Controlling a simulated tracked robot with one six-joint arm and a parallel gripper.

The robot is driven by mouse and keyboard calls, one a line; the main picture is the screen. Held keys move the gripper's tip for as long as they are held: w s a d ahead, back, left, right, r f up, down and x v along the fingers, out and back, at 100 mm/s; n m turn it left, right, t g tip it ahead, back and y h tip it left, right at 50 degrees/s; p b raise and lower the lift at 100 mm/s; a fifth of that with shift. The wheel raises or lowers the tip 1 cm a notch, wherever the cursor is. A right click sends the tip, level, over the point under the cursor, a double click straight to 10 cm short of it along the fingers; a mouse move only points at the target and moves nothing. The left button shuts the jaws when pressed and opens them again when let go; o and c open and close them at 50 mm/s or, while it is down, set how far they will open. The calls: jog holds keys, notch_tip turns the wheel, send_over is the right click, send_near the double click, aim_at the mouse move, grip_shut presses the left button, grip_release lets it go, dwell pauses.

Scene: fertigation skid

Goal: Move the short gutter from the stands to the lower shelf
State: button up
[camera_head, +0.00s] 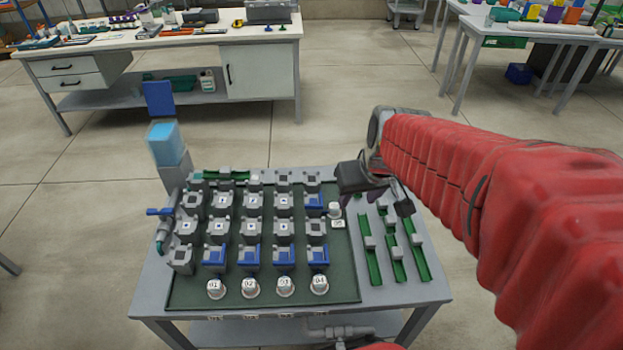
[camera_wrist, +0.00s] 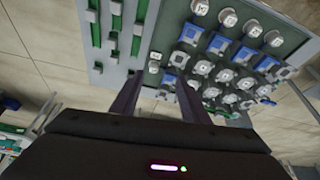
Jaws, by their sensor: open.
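Several narrow green gutters lie on the right side of the skid top: a left one (camera_head: 373,268), a middle one (camera_head: 397,268) and a right one (camera_head: 421,262), with grey blocks on them. A further green gutter (camera_head: 226,176) lies at the back left. I cannot tell which is the short gutter. The wrist view also shows green gutters (camera_wrist: 138,30) at its upper left. My gripper (camera_head: 376,202) is open and empty above the back right of the skid, near the gutters' far ends. Its fingers also show in the wrist view (camera_wrist: 160,103). The lower shelf (camera_head: 255,332) is partly hidden under the skid top.
A dark green panel (camera_head: 342,285) holds rows of grey and blue fittings and several white numbered caps. A blue-handled valve (camera_head: 161,212) stands at the left edge. A grey pipe (camera_head: 340,332) crosses the skid's front. Open floor separates the skid from benches behind.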

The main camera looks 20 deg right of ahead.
jog(key=s+a+r+n+t, duration=0.1)
jog(key=s+a+r, duration=0.4)
jog(key=s+a, duration=0.4)
jog(key=shift+s+a+r, duration=0.25)
jog(key=shift+s+r, duration=0.05)
jog(key=shift+s, duration=0.15)
jog(key=shift+c, duration=0.2)
